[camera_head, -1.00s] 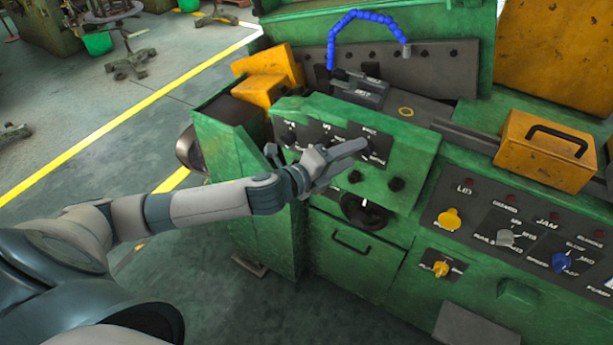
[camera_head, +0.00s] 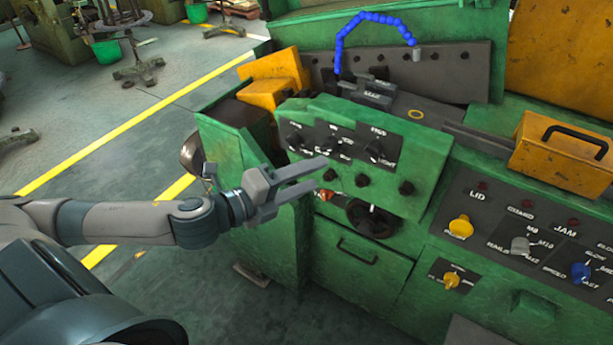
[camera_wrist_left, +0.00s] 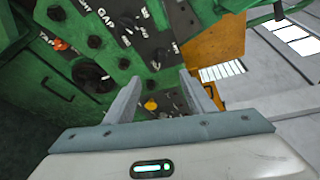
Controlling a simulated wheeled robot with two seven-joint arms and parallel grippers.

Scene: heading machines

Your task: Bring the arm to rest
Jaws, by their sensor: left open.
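My left gripper (camera_head: 301,179) is open and empty, in front of the green machine's control box (camera_head: 400,157). Its two fingers point right, apart from the knobs in the head view. In the left wrist view the open fingers (camera_wrist_left: 162,98) stand before the machine's dark label panel (camera_wrist_left: 145,30), with nothing between them. My left arm (camera_head: 130,222) stretches in from the left edge. My right gripper does not show.
The green machine (camera_head: 345,262) fills the middle and right, with a round black dial (camera_head: 372,218) and yellow knobs (camera_head: 461,226). A yellow box with a handle (camera_head: 560,150) sits on top at right. Open floor (camera_head: 90,120) with yellow lines lies at left.

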